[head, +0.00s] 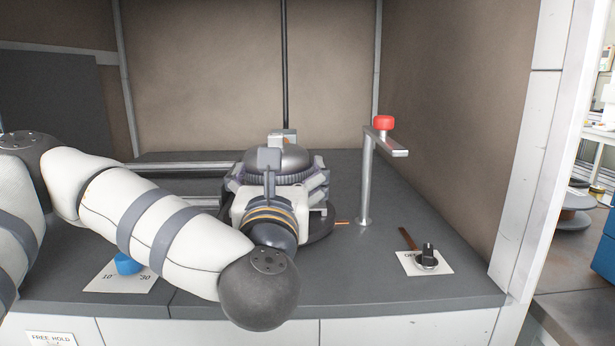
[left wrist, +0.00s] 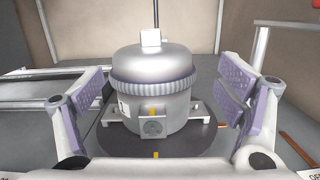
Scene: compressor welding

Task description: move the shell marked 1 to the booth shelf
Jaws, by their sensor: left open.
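A grey metal shell (left wrist: 150,75) with a domed lid, a ribbed band and a small pale block on top stands upright on a dark round plate (left wrist: 195,137). A pale label on its left side carries a mark too small to read surely. In the head view the shell's dome (head: 280,158) shows behind my left gripper (head: 275,182), which hides its lower part. In the left wrist view my left gripper (left wrist: 162,90) is open, with one purple-padded finger on each side of the shell and visible gaps between. My right gripper is not in view.
A metal post with a red button (head: 384,122) rises right of the shell. A black knob (head: 427,257) sits front right, a blue dial (head: 127,263) front left. Booth walls (head: 455,110) close the back and right. The grey surface (head: 365,265) is clear near the front middle.

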